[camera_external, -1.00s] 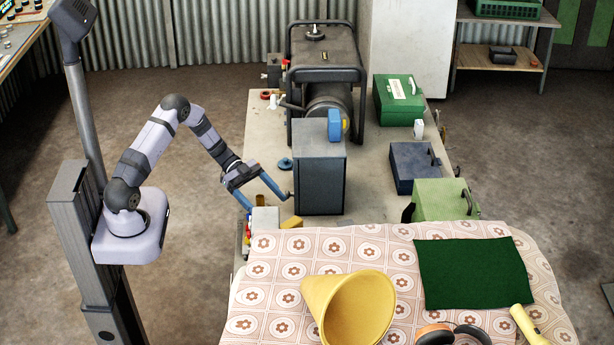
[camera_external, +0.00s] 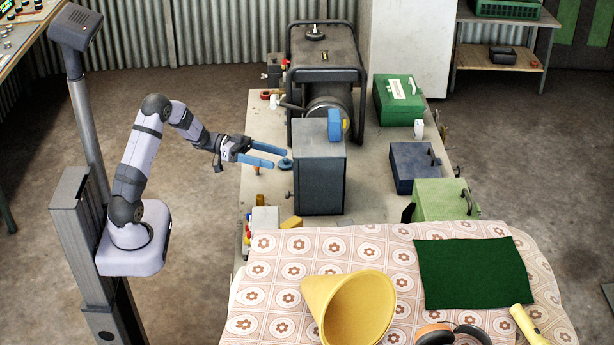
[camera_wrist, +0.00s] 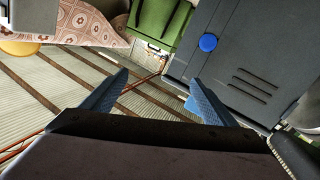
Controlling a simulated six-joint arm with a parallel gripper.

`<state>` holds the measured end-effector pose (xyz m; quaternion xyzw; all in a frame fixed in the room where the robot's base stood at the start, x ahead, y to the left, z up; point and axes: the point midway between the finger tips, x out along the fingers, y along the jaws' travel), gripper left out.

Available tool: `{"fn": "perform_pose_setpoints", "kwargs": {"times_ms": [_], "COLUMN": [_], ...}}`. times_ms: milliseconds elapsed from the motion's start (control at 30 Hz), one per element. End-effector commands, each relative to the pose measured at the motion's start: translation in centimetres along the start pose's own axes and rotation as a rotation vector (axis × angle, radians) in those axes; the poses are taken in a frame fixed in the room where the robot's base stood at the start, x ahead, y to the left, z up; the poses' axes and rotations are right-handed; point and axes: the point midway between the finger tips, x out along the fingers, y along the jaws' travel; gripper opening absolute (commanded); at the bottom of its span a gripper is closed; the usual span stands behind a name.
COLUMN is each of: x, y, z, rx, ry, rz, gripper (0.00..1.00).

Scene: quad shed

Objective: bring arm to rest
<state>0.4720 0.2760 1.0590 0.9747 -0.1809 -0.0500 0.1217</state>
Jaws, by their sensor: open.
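My gripper (camera_external: 280,156) has two blue fingers and is open and empty. In the external view it is raised at the left edge of the bench, left of the grey box (camera_external: 319,172), with its fingers pointing right. In the wrist view my gripper (camera_wrist: 158,95) shows its fingers spread apart with nothing between them. The arm is bent, with its elbow high above my base.
A generator (camera_external: 325,80) stands behind the grey box. A blue case (camera_external: 412,166) and green cases stand on the right of the bench. A yellow cone (camera_external: 345,305) lies on the patterned cloth (camera_external: 275,270) in front. Open floor lies left of the bench.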

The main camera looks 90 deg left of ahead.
Motion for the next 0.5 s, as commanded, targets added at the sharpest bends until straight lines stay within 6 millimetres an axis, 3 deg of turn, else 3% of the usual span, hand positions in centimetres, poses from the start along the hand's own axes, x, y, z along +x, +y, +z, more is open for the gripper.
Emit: {"fn": "perform_pose_setpoints", "kwargs": {"times_ms": [133, 200, 500], "x": [-0.6, 0.4, 5.3], "y": [-0.1, 0.1, 0.6], "z": [-4.5, -6.7, -7.4], "rx": [-0.091, -0.111, 0.091], "ry": [0.124, 0.144, -0.059], "rz": [-0.076, -0.122, -0.376], "gripper": [0.8, 0.8, 0.8]}}
